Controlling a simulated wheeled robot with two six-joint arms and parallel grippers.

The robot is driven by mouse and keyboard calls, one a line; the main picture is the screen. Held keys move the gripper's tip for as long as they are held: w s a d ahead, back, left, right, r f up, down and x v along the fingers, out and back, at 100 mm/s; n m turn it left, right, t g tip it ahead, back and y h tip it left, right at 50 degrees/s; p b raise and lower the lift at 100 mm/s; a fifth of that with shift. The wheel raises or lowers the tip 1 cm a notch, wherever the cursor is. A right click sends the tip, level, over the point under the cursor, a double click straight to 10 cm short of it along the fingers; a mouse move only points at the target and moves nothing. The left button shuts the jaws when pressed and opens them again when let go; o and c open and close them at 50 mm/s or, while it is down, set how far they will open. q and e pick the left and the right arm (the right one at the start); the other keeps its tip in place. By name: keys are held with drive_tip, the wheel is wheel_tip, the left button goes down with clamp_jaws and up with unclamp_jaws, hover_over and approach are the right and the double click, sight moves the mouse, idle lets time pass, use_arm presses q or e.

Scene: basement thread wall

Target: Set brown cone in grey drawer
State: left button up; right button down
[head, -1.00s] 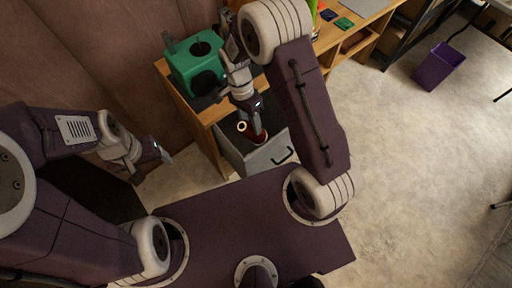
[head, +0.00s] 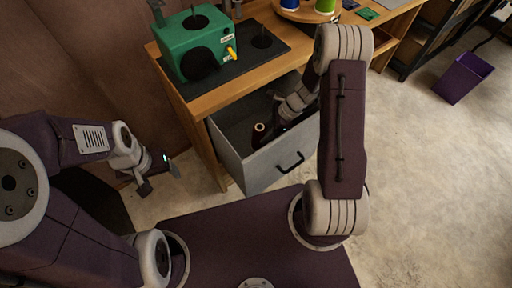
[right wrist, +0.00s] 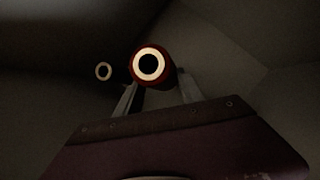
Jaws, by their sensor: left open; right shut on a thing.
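The grey drawer (head: 252,168) is pulled open under the wooden bench top. My right gripper (head: 278,129) reaches down inside it. In the right wrist view, my right gripper (right wrist: 152,100) is shut on the reddish-brown cone (right wrist: 136,67), whose pale ring end faces the camera. A second, smaller-looking pale ring end (right wrist: 103,71) shows to its left. In the head view, a dark brown cone with a pale ring top (head: 259,129) stands by the gripper; I cannot tell which of the two it is. My left gripper (head: 160,178) is open and empty, left of the drawer.
On the bench top stands a green box-shaped machine (head: 196,45) on a dark mat (head: 262,42). Thread spools (head: 325,6) sit on a round wooden stand (head: 303,14). A purple bin (head: 463,78) is on the floor at right. The floor right of the drawer is clear.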

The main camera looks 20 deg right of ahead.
sight(255, 143)
wheel_tip(255, 143, down, 6)
drive_tip(key=shift+f+b, duration=0.25)
drive_tip(key=shift+b, duration=0.65)
drive_tip(key=a, duration=0.1)
drive_tip(key=a+b, duration=0.2)
drive_tip(key=a, duration=0.1)
drive_tip(key=shift+w+a+f, duration=0.1)
drive_tip(key=shift+w+f, duration=0.25)
drive_tip(key=shift+w, duration=0.05)
drive_tip(key=shift+f, duration=0.25)
drive_tip(key=shift+r, duration=0.1)
drive_tip(key=c, duration=0.7)
unclamp_jaws()
use_arm(q)
wheel_tip(255, 143, down, 5)
drive_tip(key=shift+r, duration=0.1)
use_arm(e)
drive_tip(key=shift+r, duration=0.1)
use_arm(q)
drive_tip(key=shift+r+p, duration=2.85)
drive_tip(key=shift+p, duration=0.1)
use_arm(e)
drive_tip(key=v, duration=1.2)
